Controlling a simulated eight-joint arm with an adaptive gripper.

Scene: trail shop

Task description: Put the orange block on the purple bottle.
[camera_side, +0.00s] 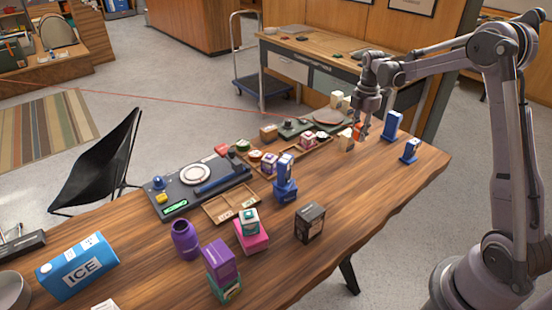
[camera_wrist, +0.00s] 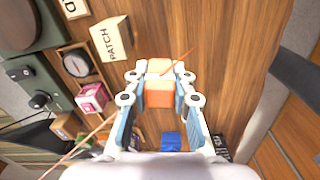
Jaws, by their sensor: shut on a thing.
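The orange block (camera_wrist: 160,93) sits between the fingers of my gripper (camera_wrist: 160,90) in the wrist view. My gripper is shut on it. In the side view my gripper (camera_side: 364,128) is at the far right part of the wooden table, and a bit of the orange block (camera_side: 359,131) shows there. I cannot tell whether the block touches the table. The purple bottle (camera_side: 186,242) stands upright near the left front of the table, far from my gripper. Its neck is open at the top and nothing rests on it.
A purple box on a green one (camera_side: 219,263) and a pink box (camera_side: 251,236) stand near the bottle. A blue ICE box (camera_side: 78,268) lies left. A scale (camera_side: 195,174), trays and blue stacked boxes (camera_side: 285,185) fill the middle.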

